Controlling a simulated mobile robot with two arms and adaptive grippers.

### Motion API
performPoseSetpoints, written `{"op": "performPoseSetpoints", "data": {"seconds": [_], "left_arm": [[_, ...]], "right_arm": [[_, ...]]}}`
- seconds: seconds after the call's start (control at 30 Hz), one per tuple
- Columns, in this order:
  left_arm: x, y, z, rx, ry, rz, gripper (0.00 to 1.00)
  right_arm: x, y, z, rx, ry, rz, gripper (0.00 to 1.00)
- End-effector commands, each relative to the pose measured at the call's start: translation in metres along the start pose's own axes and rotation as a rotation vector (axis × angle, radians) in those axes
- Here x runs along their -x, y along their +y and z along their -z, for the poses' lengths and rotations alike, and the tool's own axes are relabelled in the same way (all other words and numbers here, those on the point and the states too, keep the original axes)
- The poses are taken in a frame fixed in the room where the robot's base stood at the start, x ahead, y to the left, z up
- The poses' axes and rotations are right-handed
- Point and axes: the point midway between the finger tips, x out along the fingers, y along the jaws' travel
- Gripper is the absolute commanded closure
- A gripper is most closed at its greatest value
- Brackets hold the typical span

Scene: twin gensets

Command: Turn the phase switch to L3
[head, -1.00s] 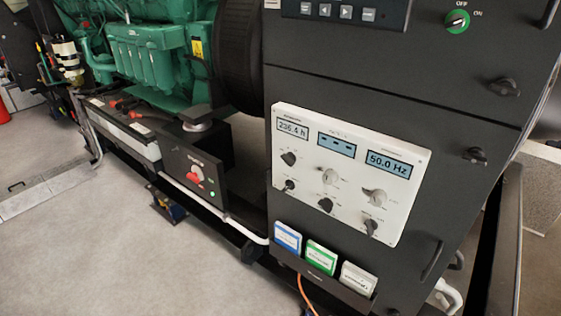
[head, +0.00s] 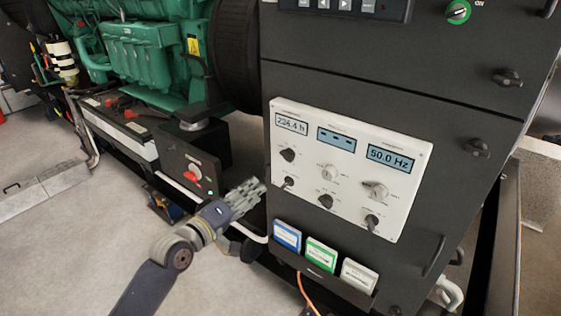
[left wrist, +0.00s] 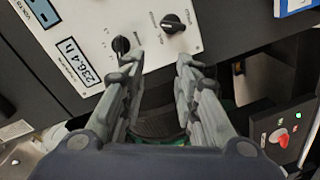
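A white control panel (head: 352,142) with three displays and several rotary knobs is on the dark cabinet. My left gripper (head: 259,188) is just left of the panel's lower-left edge. In the left wrist view the left gripper (left wrist: 154,68) is open and empty, with a black knob (left wrist: 121,45) just beyond one finger and another black knob (left wrist: 173,23) farther off. My right gripper is not seen.
A dark box with a red switch (head: 194,174) is left of my gripper. Below the panel, a rack holds blue (head: 287,236), green (head: 321,254) and white (head: 359,275) cards. A green engine (head: 148,58) is behind. Grey floor (head: 70,235) is open at left.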

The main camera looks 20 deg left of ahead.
Motion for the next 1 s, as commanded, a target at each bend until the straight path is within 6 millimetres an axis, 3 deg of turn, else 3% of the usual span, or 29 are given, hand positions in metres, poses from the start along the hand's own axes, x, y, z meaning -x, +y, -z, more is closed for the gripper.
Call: {"op": "performPoseSetpoints", "data": {"seconds": [0.03,0.1,0.2,0.37,0.8,1.0], "left_arm": [[0.003,0.021,0.003,0.013,-0.004,-0.038,0.71],[0.007,0.040,0.005,0.033,-0.009,-0.072,0.71],[0.008,0.054,0.006,0.046,-0.014,-0.096,0.71],[-0.005,0.058,0.007,0.049,-0.013,-0.100,0.71],[-0.077,0.064,0.006,0.047,-0.013,-0.097,0.71],[-0.094,0.065,0.005,0.046,-0.012,-0.098,0.71]], "right_arm": [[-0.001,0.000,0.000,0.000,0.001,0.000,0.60],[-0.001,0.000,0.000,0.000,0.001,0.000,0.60],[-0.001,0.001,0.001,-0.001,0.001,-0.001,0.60],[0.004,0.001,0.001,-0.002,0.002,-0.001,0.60],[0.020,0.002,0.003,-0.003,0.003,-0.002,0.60],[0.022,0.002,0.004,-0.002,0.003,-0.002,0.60]]}}
